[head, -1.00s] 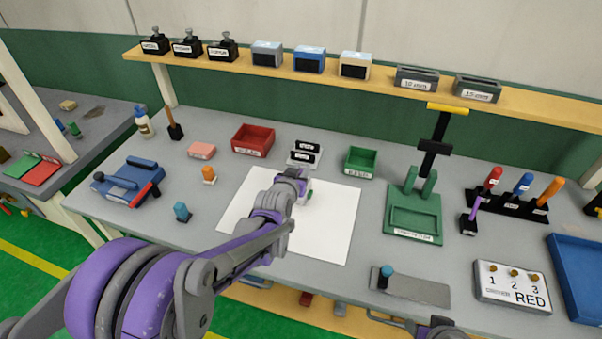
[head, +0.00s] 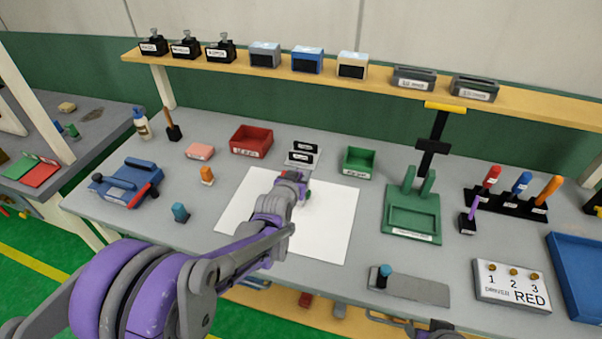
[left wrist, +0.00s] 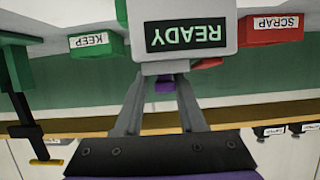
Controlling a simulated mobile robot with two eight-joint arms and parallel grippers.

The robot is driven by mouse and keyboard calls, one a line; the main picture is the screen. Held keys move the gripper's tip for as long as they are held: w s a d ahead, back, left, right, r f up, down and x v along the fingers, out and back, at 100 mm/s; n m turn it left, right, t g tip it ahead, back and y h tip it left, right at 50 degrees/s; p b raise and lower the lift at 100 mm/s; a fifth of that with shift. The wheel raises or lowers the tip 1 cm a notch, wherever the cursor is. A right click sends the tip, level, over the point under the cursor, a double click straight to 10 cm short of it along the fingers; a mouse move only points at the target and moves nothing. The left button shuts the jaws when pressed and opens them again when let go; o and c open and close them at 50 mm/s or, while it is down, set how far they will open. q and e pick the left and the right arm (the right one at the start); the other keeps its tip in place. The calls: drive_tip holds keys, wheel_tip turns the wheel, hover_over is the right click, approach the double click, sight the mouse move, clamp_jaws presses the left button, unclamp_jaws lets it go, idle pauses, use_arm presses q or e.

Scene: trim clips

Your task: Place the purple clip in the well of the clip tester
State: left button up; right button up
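The clip tester, a pale box with a dark display, stands at the back of the bench in the head view (head: 303,154). Its display reads READY, upside down, in the left wrist view (left wrist: 238,30). My left gripper (head: 298,188) is in front of it over the white sheet. In the left wrist view its two fingers (left wrist: 165,88) converge on a small purple clip (left wrist: 164,84), close below the tester in the picture. The fingers hide most of the clip, and the well cannot be made out. Part of my right gripper (head: 438,328) shows at the bottom edge; its fingers are unclear.
A red SCRAP bin (head: 251,141) stands left of the tester and a green KEEP bin (head: 358,162) right of it. A green fixture (head: 412,212) stands further right. The white sheet (head: 325,222) is clear around my arm. A shelf (head: 380,81) runs above.

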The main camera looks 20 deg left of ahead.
use_arm(q)
drive_tip(key=shift+s+a+f, duration=0.2)
drive_tip(key=shift+a+f, duration=0.05)
drive_tip(key=shift+f, duration=0.25)
use_arm(e)
drive_tip(key=shift+s+f, duration=0.1)
use_arm(q)
drive_tip(key=shift+r, duration=0.25)
drive_tip(key=shift+r+p, duration=0.45)
drive_tip(key=shift+r, duration=0.1)
drive_tip(key=shift+s+a+r, duration=0.1)
drive_tip(key=shift+s+a, duration=0.05)
drive_tip(key=shift+s, duration=0.35)
drive_tip(key=shift+s+a, duration=0.15)
drive_tip(key=shift+s, duration=0.35)
drive_tip(key=r+v, duration=0.1)
drive_tip(key=v, duration=0.8)
drive_tip(key=s+f+g, duration=0.3)
drive_tip(key=s+g, duration=0.1)
drive_tip(key=s, duration=0.7)
drive_tip(key=s+f+g, duration=0.4)
drive_tip(key=s, duration=0.8)
drive_tip(key=shift+s+d, duration=0.2)
use_arm(e)
drive_tip(key=shift+w+a+r, duration=0.2)
drive_tip(key=shift+w+r, duration=0.25)
drive_tip(key=shift+r, duration=0.3)
